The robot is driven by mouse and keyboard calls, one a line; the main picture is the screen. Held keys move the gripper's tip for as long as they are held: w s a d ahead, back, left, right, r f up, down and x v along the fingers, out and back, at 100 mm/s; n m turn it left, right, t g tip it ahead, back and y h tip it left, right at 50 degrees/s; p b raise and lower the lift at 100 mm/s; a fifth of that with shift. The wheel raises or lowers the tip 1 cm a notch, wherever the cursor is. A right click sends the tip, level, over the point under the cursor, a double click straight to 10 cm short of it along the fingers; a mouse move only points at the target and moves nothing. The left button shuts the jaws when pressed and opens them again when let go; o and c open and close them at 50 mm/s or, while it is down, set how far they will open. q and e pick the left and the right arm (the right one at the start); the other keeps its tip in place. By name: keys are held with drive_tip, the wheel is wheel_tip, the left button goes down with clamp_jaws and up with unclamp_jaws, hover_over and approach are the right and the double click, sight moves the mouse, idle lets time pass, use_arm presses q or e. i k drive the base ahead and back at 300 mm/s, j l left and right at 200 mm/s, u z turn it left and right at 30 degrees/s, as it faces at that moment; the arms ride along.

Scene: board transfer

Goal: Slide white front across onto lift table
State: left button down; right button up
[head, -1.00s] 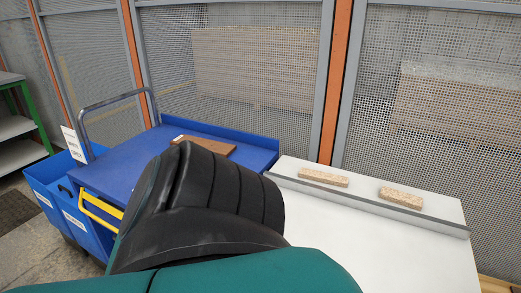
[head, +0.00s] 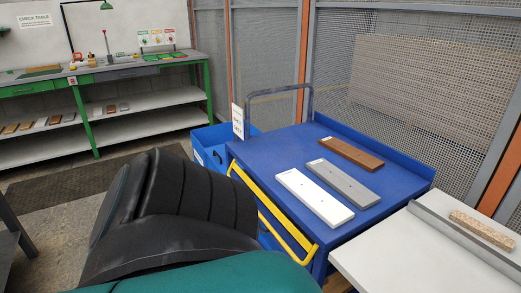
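The white front (head: 315,198), a flat white board with small holes, lies on the blue table top (head: 268,150). That table has a grey push handle and a yellow bar and looks like the lift table. The white front lies near its yellow-bar side, beside a grey board (head: 343,182). A brown board (head: 350,154) lies beyond the grey one. The boards lie roughly parallel and apart. My black and teal arm fills the lower left, but neither gripper shows.
A white-topped table (head: 390,262) with a grey rail (head: 465,240) and a chipboard strip (head: 483,229) adjoins at right. Blue bins (head: 211,146) stand behind the blue table's left side. A green-framed check table (head: 130,76) is at back left. Mesh fencing closes the back.

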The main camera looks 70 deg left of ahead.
sight(327, 208)
drive_tip(key=l+u, duration=0.15)
drive_tip(key=u, duration=1.75)
drive_tip(key=j, duration=0.3)
drive_tip(key=i+j+u, duration=0.1)
drive_tip(key=i+j, duration=0.05)
drive_tip(key=j, duration=0.1)
